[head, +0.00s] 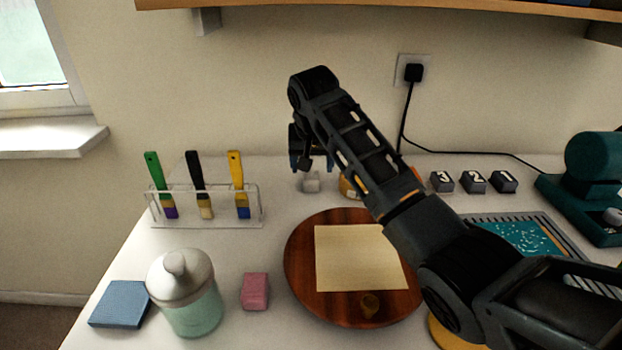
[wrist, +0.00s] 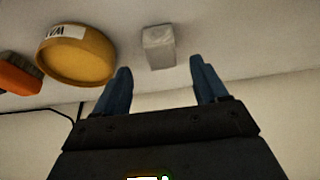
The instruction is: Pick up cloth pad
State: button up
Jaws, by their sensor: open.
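A small pale grey-white block, which looks like the cloth pad (head: 311,182), sits at the back of the table near the wall. It also shows in the wrist view (wrist: 158,46), in line with the space between my fingers and beyond their tips. My gripper (head: 312,165) is open and empty, just above and behind the pad in the head view. Its two blue fingers (wrist: 160,75) are apart and do not appear to touch the pad.
A yellow tin (wrist: 75,55) stands beside the pad, partly hidden by my arm in the head view. A brush rack (head: 205,207) is left. A round wooden board (head: 300,275) bears a cream sheet. Numbered grey blocks (head: 474,182) stand right. The wall is close behind.

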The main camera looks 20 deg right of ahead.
aim_at(311, 175)
jog(key=shift+x, duration=2.6)
jog(key=shift+a, duration=0.1)
jog(key=c, duration=1)
